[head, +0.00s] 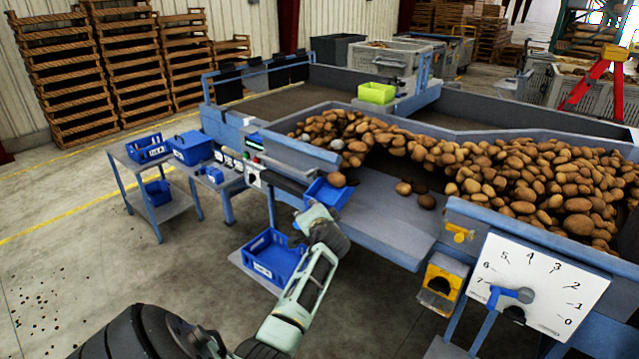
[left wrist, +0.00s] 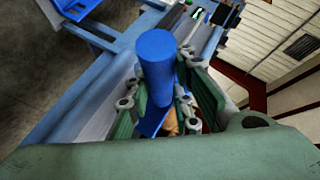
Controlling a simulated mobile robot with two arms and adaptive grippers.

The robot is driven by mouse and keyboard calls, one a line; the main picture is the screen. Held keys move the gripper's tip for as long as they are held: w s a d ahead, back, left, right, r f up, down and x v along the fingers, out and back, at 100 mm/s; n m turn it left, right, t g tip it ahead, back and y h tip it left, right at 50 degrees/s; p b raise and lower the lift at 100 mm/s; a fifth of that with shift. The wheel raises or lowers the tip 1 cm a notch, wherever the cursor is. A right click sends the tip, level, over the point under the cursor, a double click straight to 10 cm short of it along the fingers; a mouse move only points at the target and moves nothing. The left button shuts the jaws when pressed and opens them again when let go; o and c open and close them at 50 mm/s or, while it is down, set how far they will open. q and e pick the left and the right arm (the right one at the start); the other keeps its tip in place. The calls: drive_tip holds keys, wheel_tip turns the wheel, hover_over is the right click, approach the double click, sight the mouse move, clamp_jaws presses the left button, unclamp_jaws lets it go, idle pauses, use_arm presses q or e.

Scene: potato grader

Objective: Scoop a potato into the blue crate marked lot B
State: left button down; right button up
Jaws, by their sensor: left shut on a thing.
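My left gripper (head: 316,217) is shut on the handle of a blue scoop (head: 328,195), at the near left edge of the grader. The round blue handle (left wrist: 155,60) stands between the fingers in the left wrist view. A brown potato (head: 337,179) shows at the scoop's far edge; I cannot tell whether it lies inside. A bit of brown (left wrist: 171,125) shows behind the handle in the wrist view. A blue crate (head: 290,268) with a white label sits low, below and left of the scoop. Its label is too small to read. My right gripper is not in view.
Many potatoes (head: 520,175) are heaped on the grader, with a few loose ones (head: 404,188) on its bare bed. More blue crates (head: 150,148) stand on a side table at left. A white dial panel (head: 540,285) is at the right front.

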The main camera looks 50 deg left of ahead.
use_arm(q)
drive_tip(key=s+a+p, duration=0.4)
drive_tip(key=s+a, duration=1.4)
drive_tip(key=a, duration=0.4)
idle(0.6)
drive_tip(key=shift+s, duration=0.1)
